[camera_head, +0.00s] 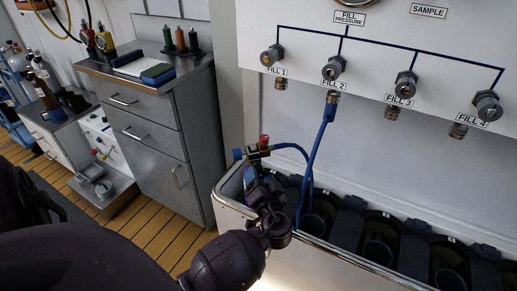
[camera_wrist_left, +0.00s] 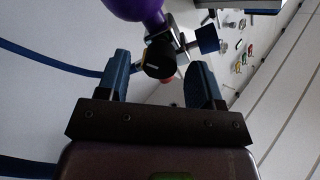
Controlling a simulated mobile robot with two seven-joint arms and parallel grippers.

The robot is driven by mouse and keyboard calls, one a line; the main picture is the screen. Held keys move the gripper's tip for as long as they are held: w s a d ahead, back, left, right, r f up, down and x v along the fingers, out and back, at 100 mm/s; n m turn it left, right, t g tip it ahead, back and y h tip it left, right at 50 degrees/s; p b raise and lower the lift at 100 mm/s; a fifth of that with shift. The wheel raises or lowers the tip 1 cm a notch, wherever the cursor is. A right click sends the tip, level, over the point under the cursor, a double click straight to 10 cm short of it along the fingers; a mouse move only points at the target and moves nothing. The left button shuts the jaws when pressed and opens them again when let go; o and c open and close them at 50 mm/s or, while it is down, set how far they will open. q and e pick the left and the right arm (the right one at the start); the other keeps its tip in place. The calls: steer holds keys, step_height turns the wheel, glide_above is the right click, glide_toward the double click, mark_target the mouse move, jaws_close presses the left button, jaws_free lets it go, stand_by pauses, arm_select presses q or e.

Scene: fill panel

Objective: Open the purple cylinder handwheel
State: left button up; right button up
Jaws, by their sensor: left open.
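The purple cylinder (camera_wrist_left: 135,8) shows in the left wrist view at the top, only in part. A black round knob (camera_wrist_left: 158,58) with a pale mark, which looks like its handwheel, sits on the metal valve in front of it. A blue knob (camera_wrist_left: 207,40) is to the right, with a red part (camera_wrist_left: 167,79) below the black one. My left gripper (camera_wrist_left: 158,66) is open, with one blue finger on each side of the black knob; contact is not visible. In the head view my left gripper (camera_head: 260,182) is just below the valve (camera_head: 258,150) and hides most of the cylinder.
A white fill panel (camera_head: 350,60) with several knobs hangs above a metal-rimmed rack (camera_head: 345,262) with dark round slots. A blue hose (camera_head: 319,145) runs down from FILL 2 beside my gripper. A grey cabinet (camera_head: 150,115) stands at left.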

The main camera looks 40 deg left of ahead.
arm_select(q)
steer(key=v, duration=0.8)
steer(key=shift+s+d, duration=0.15)
steer(key=shift+d, duration=0.1)
arm_select(e)
steer(key=shift+s, duration=0.1)
arm_select(q)
steer(key=s+f+m+h+p, duration=0.4)
steer(key=s+h+p, duration=0.2)
steer(key=s+h, duration=0.4)
steer(key=s+r+h+p, duration=0.2)
steer(key=s, duration=0.4)
steer(key=s+d+r+h+p, duration=0.1)
steer(key=s+r+h+p, duration=0.1)
steer(key=s, duration=0.5)
steer(key=shift+s+d+t+h+p, duration=0.25)
steer(key=shift+d+t+h+p, duration=0.1)
steer(key=shift+h+p, duration=0.1)
arm_select(e)
step_height(320, 180, up, 9)
steer(key=t, duration=0.1)
steer(key=shift+w+m, duration=0.2)
steer(key=shift+m, duration=0.2)
steer(key=shift+w+d+r+t, duration=0.1)
steer(key=shift+w+r+t, duration=0.2)
steer(key=shift+w+r, duration=0.15)
steer(key=shift+f, duration=0.1)
